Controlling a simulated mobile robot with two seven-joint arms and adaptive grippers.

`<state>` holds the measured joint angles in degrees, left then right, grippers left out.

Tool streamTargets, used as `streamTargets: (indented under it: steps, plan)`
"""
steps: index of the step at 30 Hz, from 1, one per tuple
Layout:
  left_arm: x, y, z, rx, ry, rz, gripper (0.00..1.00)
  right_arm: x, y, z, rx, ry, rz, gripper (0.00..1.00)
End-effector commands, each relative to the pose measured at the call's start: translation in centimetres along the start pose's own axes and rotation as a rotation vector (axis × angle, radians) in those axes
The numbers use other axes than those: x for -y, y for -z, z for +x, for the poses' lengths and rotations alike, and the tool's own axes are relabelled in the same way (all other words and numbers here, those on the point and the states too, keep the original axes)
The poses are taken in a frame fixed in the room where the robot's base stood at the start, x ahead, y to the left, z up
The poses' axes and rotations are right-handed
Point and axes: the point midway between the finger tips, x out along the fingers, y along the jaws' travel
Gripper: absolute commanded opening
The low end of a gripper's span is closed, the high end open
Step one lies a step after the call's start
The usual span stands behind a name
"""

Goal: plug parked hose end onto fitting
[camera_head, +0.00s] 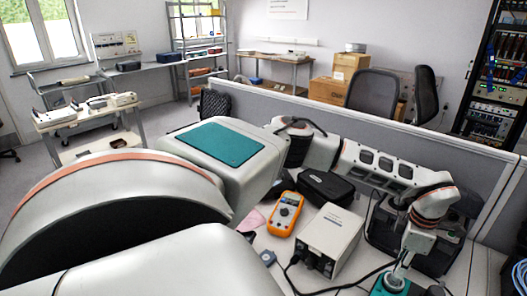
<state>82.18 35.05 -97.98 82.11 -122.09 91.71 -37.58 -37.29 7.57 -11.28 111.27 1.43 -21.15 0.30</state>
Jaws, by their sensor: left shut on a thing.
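My left arm reaches across to the right, and its gripper (399,270) points down near the bottom right of the view. It is shut on what appears to be the hose end, which is small and mostly hidden by the fingers. Under the gripper is a teal block (381,291) with a pale round part on top, cut by the bottom edge. Whether that part is the fitting, and whether the hose end touches it, I cannot tell. My right gripper is not in view.
An orange multimeter (285,214), a white instrument box (329,240) with black cables and a black case (330,188) stand on the table. A dark device (384,226) sits behind my gripper. A grey partition (330,125) closes off the table's back.

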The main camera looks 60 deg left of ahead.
Motion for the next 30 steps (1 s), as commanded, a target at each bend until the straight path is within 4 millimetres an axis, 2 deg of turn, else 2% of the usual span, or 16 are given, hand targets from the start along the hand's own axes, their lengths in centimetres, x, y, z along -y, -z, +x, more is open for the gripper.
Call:
streamTargets:
  steps: [11,18,21,30]
  plan:
    - [0.10,-0.04,0.08,0.000,0.001,0.057,0.00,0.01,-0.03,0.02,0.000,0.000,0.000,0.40]
    - [0.07,-0.05,0.04,0.000,0.001,0.311,0.00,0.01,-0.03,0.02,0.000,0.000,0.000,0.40]
    - [0.08,-0.03,0.06,-0.001,0.001,0.368,0.00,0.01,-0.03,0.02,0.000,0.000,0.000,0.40]
    - [0.08,-0.03,0.07,0.000,0.001,0.390,0.00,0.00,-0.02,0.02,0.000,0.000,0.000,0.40]
